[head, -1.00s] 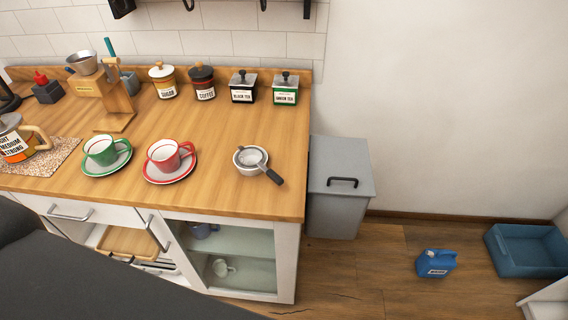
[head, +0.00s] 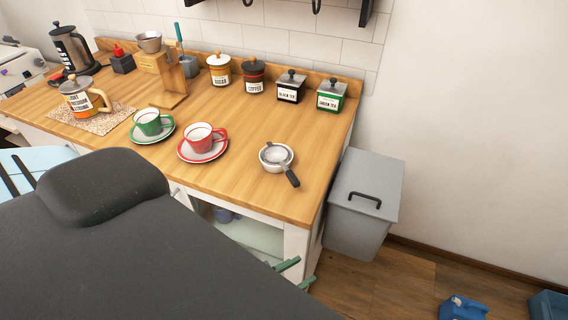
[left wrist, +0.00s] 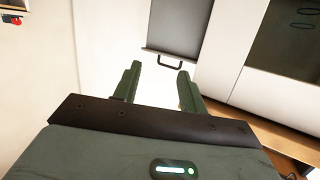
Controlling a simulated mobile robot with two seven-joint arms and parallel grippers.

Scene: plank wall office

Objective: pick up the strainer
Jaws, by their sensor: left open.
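The strainer (head: 275,156) has a grey mesh bowl and a black handle. It rests on a small white bowl (head: 265,166) near the right end of the wooden counter, with its handle pointing toward the front right. My left gripper (head: 296,272) shows as two green fingertips in front of the cabinet, below the counter's front edge and apart from the strainer. In the left wrist view its two fingers (left wrist: 158,80) are spread with nothing between them. The strainer is not in the left wrist view. My right gripper is not in view.
A red cup (head: 203,138) on a saucer stands left of the strainer, and a green cup (head: 150,122) farther left. Canisters line the back, including green tea (head: 330,96). A grey bin (head: 365,190) stands right of the counter (head: 235,185). Counter around the strainer is clear.

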